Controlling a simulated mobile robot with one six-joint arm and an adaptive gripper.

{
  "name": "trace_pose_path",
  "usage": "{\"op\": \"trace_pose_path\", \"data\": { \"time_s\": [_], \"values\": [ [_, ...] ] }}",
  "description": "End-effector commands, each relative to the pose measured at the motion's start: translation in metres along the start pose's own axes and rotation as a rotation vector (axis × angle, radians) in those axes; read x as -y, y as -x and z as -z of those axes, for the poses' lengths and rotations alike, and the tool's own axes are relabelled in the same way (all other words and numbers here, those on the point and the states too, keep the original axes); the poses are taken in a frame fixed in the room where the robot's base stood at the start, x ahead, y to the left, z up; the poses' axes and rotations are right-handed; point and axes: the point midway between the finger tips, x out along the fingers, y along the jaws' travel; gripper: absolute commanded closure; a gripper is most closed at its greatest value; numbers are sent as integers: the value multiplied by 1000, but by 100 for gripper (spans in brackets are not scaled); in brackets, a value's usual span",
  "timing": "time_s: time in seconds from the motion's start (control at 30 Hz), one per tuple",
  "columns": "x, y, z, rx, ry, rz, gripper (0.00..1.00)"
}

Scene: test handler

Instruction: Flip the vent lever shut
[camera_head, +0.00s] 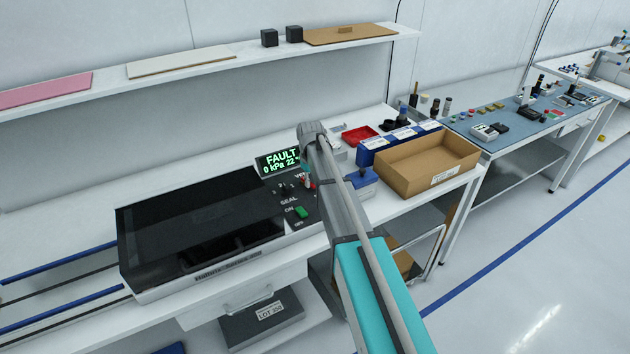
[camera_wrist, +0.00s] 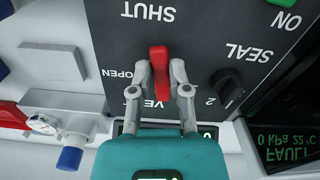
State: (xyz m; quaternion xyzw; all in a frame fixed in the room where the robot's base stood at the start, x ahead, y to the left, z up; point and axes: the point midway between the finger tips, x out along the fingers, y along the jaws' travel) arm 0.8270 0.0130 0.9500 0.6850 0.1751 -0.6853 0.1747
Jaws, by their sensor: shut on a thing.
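The red vent lever (camera_wrist: 159,68) stands on the dark control panel (camera_wrist: 205,30) in the wrist view, near the printed OPEN mark. The SHUT mark is farther up that picture. My gripper (camera_wrist: 159,72) has a fingertip on each side of the lever and is shut on it. In the head view my gripper (camera_head: 308,178) is over the right part of the panel, and my arm hides much of that area. The display (camera_head: 279,161) reads FAULT and 0 kPa. How far the lever is turned is hard to tell.
A black SEAL knob (camera_wrist: 227,84) sits close beside my gripper. A green switch (camera_head: 301,212) is on the same panel. A dark-covered chamber (camera_head: 200,220) lies left. A cardboard box (camera_head: 425,160) and a red tray (camera_head: 360,136) stand to the right.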

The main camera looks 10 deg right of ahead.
Motion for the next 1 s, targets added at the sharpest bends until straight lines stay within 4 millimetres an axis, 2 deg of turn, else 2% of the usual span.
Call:
{"op": "trace_pose_path", "data": {
  "time_s": [0.27,0.63,0.97,1.0],
  "values": [
    [0,0,0,0,-24,-2,100],
    [6,0,1,-1,-188,-3,100],
    [6,0,1,-1,-203,-3,100],
    [6,0,1,-1,-202,-3,72]
  ]
}}
